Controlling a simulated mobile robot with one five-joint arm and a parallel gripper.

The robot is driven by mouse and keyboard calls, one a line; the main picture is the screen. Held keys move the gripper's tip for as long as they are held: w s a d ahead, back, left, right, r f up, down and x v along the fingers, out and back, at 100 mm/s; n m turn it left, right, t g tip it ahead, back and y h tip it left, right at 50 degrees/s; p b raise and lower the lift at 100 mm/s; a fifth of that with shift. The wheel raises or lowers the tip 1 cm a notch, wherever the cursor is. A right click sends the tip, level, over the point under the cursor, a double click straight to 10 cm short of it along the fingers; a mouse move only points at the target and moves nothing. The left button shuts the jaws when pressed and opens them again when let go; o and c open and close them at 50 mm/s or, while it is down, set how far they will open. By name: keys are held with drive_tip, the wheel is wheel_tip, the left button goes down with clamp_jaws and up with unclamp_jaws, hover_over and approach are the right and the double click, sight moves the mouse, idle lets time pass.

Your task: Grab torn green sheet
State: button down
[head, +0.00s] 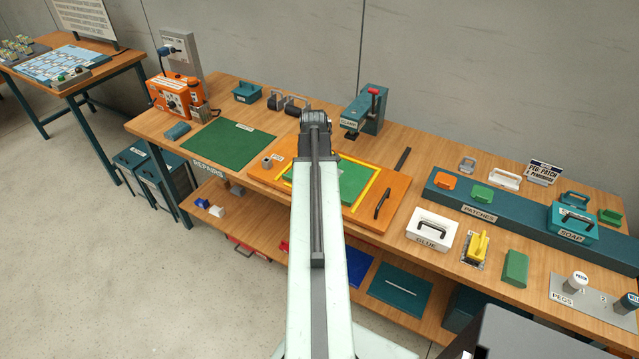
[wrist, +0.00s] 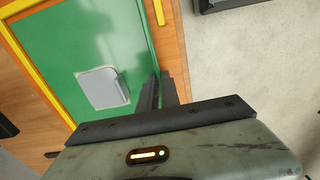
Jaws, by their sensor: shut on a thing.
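The green sheet (head: 352,182) lies inside a yellow frame on an orange board (head: 396,215) in the head view, partly hidden behind my arm. In the wrist view the sheet (wrist: 75,35) fills the upper left, with a grey rectangular piece (wrist: 102,88) on it. I cannot make out a tear. My gripper (wrist: 161,80) is at the sheet's edge beside the orange strip, its two dark fingers close together and shut on that edge. In the head view my arm hides the gripper.
A teal clamp (head: 366,110) stands behind the board. A dark green mat (head: 228,143) lies to the left. A white glue box (head: 428,232) and a yellow-handled tool (head: 476,246) stand to the right, before the long patches block (head: 490,208).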

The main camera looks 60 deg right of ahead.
wheel_tip(320, 180, up, 10)
drive_tip(key=p, duration=1)
